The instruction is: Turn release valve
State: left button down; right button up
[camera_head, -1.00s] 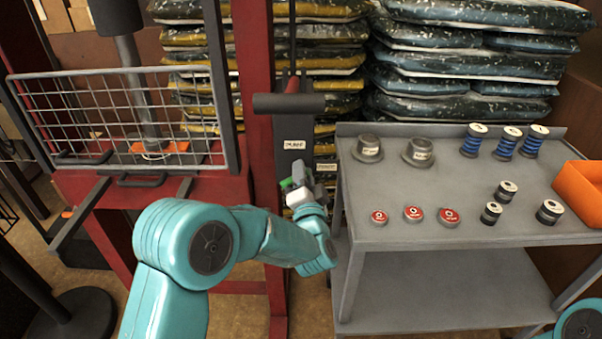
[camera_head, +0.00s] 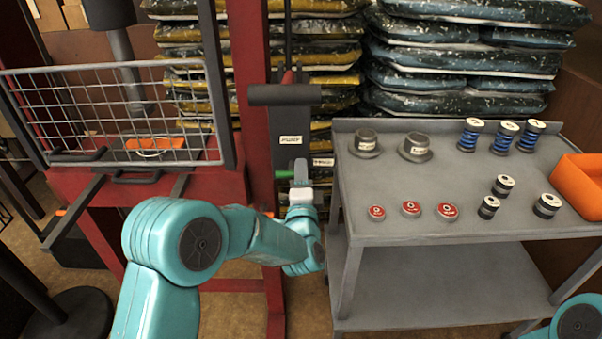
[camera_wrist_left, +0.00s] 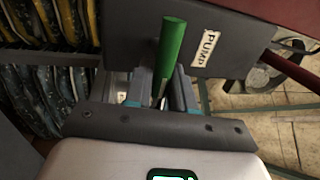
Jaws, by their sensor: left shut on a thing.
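The release valve is a green handle (camera_head: 284,175) beside the dark pump body labelled PUMP (camera_head: 290,152). In the left wrist view the green handle (camera_wrist_left: 172,45) sticks up from between the fingers, in front of the pump body (camera_wrist_left: 232,45). My left gripper (camera_head: 301,174) is shut on the valve handle; the jaws (camera_wrist_left: 162,88) also show in the left wrist view. The handle's base is hidden by the fingers. My right gripper is not in view; only a piece of my right arm shows at the lower right.
The red press frame (camera_head: 255,100) with its wire guard (camera_head: 105,110) stands left of the pump. Close on the right is a grey cart (camera_head: 400,230) with caps, springs and an orange bin (camera_head: 582,185). Stacked bags stand behind.

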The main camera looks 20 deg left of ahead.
pick_arm(q)
jog(key=shift+d+f, duration=0.1)
jog(key=c, duration=1.1)
grip_release()
jog(key=shift+s, duration=0.1)
jog(key=b+v, duration=0.1)
jog(key=v, duration=1.5)
jog(key=shift+s, duration=0.1)
